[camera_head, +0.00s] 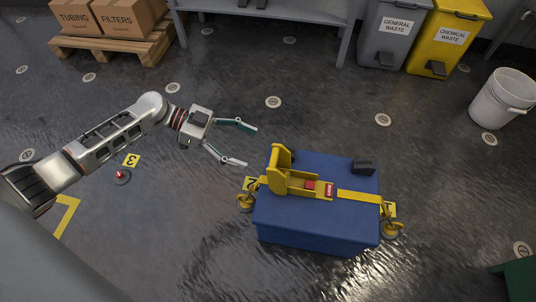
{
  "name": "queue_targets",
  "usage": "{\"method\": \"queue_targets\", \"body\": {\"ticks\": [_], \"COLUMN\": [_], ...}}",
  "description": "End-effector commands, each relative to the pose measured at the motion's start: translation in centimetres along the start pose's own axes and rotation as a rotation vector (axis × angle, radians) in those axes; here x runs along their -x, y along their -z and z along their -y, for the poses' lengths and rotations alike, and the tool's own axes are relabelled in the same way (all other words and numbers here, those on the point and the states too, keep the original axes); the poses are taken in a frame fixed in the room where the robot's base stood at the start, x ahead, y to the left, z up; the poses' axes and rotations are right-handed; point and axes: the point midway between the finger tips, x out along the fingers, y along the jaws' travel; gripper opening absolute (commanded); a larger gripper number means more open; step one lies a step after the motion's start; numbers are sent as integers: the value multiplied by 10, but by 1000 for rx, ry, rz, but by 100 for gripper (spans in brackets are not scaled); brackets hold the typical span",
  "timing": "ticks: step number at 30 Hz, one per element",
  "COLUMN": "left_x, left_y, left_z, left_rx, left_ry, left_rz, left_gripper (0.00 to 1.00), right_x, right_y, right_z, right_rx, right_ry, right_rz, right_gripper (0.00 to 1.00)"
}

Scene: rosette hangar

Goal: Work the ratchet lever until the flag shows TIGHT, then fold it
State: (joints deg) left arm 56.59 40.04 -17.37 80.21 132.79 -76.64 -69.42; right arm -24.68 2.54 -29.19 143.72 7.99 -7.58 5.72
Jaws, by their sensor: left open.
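A yellow ratchet (295,183) sits on top of a blue crate (320,237). Its yellow lever (281,157) stands up at the left end of the ratchet. A small red flag (329,191) with white lettering, too small to read, shows at the ratchet's right end. A yellow strap (358,196) runs over the crate to hooks at the floor on both sides. My left gripper (250,146) is open and empty, just left of the lever and apart from it. My right gripper is not in view.
A small black block (363,167) lies on the crate's back right. A white bucket (502,98), a grey bin (392,40) and a yellow bin (445,42) stand at the upper right. Cartons sit on a pallet (115,48) at the upper left. Floor around the crate is largely clear.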

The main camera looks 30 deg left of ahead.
Motion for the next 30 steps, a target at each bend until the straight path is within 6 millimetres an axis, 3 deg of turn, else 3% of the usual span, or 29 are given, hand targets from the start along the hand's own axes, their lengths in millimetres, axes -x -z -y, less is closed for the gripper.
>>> {"method": "queue_targets", "body": {"ticks": [16,28,29,30], "left_x": [-69,-77,-77,-77], "left_y": [-2,0,0,0], "left_z": [-1,0,0,0], "left_rx": [3,0,0,0], "left_ry": [-2,1,1,1], "left_rz": [-1,0,0,0], "left_gripper": [72,72,70,59], "right_x": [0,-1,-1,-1], "right_y": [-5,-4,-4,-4], "right_z": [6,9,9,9], "right_rx": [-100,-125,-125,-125], "right_ry": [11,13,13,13], "right_rz": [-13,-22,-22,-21], "right_gripper": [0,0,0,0]}}
